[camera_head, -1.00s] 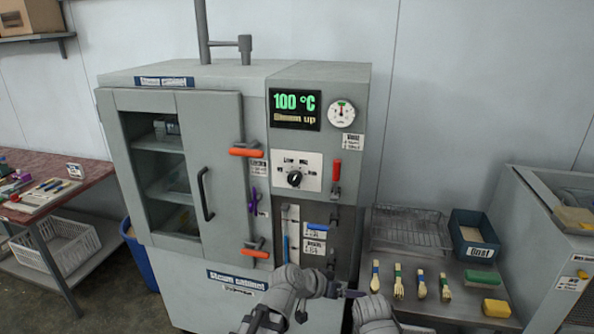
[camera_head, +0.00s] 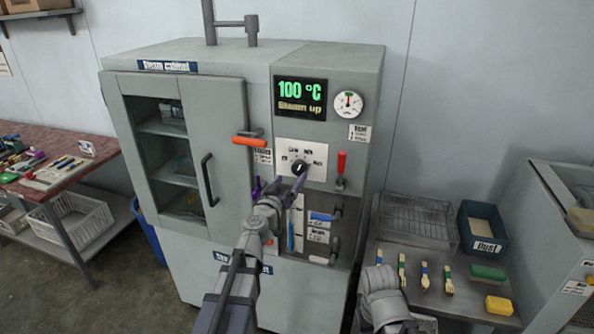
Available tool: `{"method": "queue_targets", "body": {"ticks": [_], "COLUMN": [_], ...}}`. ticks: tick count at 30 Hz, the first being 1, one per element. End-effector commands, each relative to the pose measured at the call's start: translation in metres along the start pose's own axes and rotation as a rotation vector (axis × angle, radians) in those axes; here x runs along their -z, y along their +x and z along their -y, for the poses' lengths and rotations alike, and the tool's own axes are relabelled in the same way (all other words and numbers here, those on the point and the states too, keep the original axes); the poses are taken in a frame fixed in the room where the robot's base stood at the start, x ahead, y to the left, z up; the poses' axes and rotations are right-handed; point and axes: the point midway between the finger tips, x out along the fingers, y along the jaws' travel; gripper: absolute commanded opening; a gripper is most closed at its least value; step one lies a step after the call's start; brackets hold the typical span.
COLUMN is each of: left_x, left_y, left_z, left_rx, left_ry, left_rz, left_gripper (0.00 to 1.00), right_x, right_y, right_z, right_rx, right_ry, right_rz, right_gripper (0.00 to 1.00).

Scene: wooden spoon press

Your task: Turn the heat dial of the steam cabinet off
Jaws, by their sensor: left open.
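The steam cabinet (camera_head: 340,60) is a grey metal box with a glazed door on its left side. Its display (camera_head: 301,98) reads "100 °C" and "Steam up". The heat dial (camera_head: 299,167) is a black knob on a white plate below the display; its exact setting is too small to tell. My left gripper (camera_head: 298,184) is at the dial's lower edge, its jaws pointing up towards it; whether it touches the knob I cannot tell. It is open and holds nothing visible. My right arm shows at the bottom, but its jaws are not visible.
A round gauge (camera_head: 348,105) sits upper right.

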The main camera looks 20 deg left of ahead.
Motion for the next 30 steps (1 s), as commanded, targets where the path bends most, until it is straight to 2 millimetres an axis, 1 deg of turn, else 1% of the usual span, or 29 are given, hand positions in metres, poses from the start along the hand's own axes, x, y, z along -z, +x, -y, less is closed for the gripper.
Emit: {"method": "queue_targets", "body": {"ticks": [1,6,9,12,15,21,23,30], "left_x": [0.000,0.000,0.000,0.000,0.000,0.000,0.000,0.000], "left_y": [0.010,0.036,0.052,0.062,0.065,0.064,0.064,0.064], "left_z": [0.000,0.001,0.000,0.000,-0.001,-0.001,-0.001,-0.001], "left_rx": [-0.001,0.000,-0.001,-0.001,-0.001,-0.001,-0.001,-0.001], "left_ry": [0.000,0.000,0.000,0.000,0.000,0.000,0.000,0.000], "left_rz": [0.000,0.000,0.001,0.001,0.001,0.001,0.001,0.001], "left_gripper": [0.89,0.89,0.89,0.89,0.89,0.89,0.83,0.56], "right_x": [0.000,0.000,0.000,0.000,0.000,0.000,0.000,0.000], "right_y": [0.000,0.000,0.000,0.000,0.000,0.000,0.000,0.000], "right_z": [0.000,0.000,0.000,0.000,0.000,0.000,0.000,0.000], "right_rx": [0.000,0.000,0.000,0.000,0.000,0.000,0.000,0.000], "right_ry": [0.000,0.000,0.000,0.000,0.000,0.000,0.000,0.000], "right_rz": [0.000,0.000,0.000,0.000,0.000,0.000,0.000,0.000], "right_gripper": [0.50,0.50,0.50,0.50,0.50,0.50,0.50,0.50]}}
